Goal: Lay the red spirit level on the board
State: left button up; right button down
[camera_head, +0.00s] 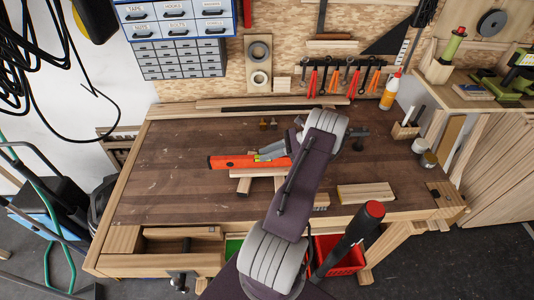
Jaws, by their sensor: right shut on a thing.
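The red spirit level (229,162) is orange-red and long, and lies roughly level, left to right, near the middle of the workbench. My right gripper (262,156) is shut on it towards its right part. My arm hides what lies farther right. A pale wooden board (250,173) shows just below the level in the picture, resting across short wooden blocks (244,186). I cannot tell whether the level touches the board or hangs slightly above it. My left gripper is not in view.
The dark workbench top (165,180) is clear on the left. A loose pale wood block (365,193) lies at the right front. Cans (428,159), a glue bottle (390,90) and a pencil block (405,130) stand at the right. Planks (240,103) lie along the back.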

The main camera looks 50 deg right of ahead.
jog(key=shift+f, duration=0.1)
jog(key=c, duration=1.2)
grip_release()
jog(key=shift+s+d, duration=0.15)
jog(key=shift+d, duration=0.05)
jog(key=b+v, duration=0.2)
jog(key=v, duration=0.6)
jog(key=shift+b, duration=0.3)
jog(key=shift+s+d, duration=0.1)
jog(key=shift+s, duration=0.2)
